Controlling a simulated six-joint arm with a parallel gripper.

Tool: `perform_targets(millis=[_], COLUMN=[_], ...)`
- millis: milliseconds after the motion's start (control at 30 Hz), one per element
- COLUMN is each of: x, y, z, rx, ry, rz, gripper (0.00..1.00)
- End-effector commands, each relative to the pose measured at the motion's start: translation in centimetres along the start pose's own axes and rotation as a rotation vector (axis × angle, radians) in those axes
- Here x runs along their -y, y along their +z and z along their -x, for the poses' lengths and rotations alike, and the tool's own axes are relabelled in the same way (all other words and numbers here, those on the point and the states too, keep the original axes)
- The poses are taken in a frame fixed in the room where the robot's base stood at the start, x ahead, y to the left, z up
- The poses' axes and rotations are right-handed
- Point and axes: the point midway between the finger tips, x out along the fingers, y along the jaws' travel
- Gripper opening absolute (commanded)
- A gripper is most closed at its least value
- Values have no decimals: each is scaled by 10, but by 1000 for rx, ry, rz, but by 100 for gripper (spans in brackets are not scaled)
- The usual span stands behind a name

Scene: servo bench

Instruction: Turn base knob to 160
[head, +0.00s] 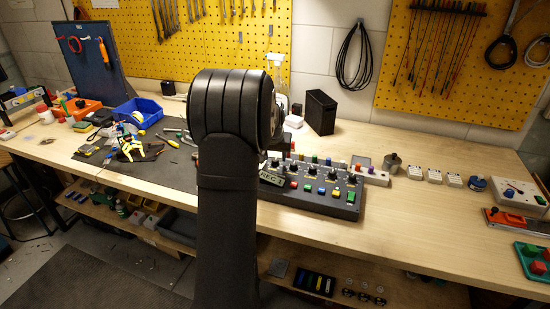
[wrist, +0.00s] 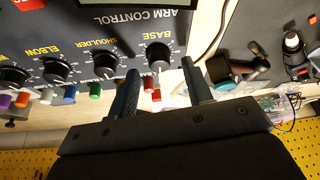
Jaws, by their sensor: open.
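The black base knob (wrist: 158,54) sits on the dark arm control panel (wrist: 215,22), under a label reading BASE, in the wrist view. My gripper (wrist: 159,68) is open and empty, its two fingers apart with the base knob showing between their tips. I cannot tell how far the tips are from the knob. The knob's pointer setting is too small to read. The panel (head: 319,207) also shows in the head view, where my arm hides the gripper and part of the panel.
The shoulder knob (wrist: 103,65) and elbow knob (wrist: 56,71) are left of the base knob in the wrist view, with coloured buttons alongside. A black box (head: 321,112) stands behind the panel.

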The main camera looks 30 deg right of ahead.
Motion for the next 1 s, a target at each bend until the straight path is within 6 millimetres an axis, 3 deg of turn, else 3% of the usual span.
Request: perform_targets(millis=[167, 467, 700, 1000], x=[0, 0, 0, 0], y=[0, 0, 0, 0], z=[-13, -15, -15, -15], rx=[1, 0, 0, 1], ry=[0, 0, 0, 12], rz=[0, 0, 0, -26], gripper=[46, 46, 1, 1])
